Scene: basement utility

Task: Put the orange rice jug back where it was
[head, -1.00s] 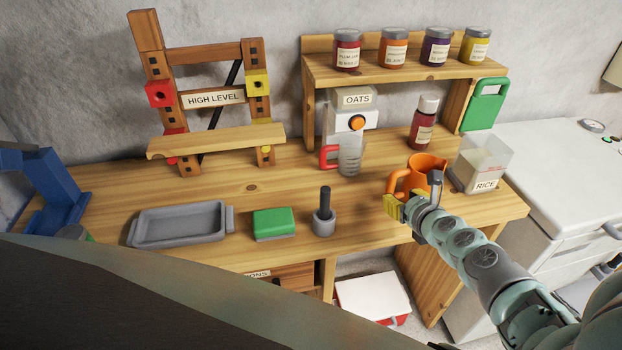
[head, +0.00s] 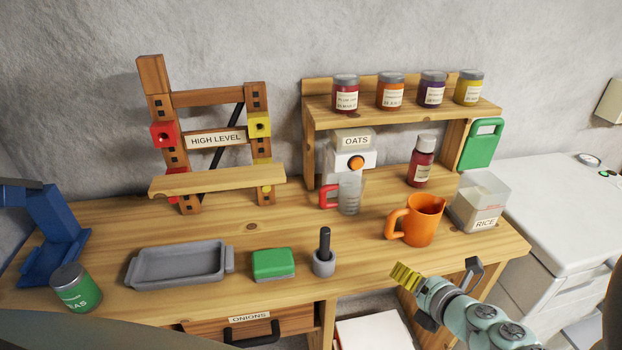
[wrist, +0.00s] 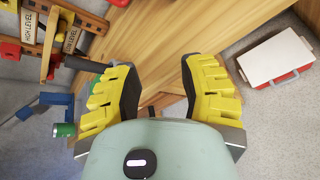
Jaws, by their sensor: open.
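The orange jug (head: 422,220) stands upright on the wooden bench, left of the clear rice container (head: 482,203) labelled RICE. Its handle points left. My gripper (head: 438,273) is open and empty, in front of the bench's front edge and below the jug, apart from it. In the wrist view my gripper's yellow-padded fingers (wrist: 158,95) are spread with nothing between them. The jug is not in the wrist view.
A white-topped red case (wrist: 277,58) sits on the floor.

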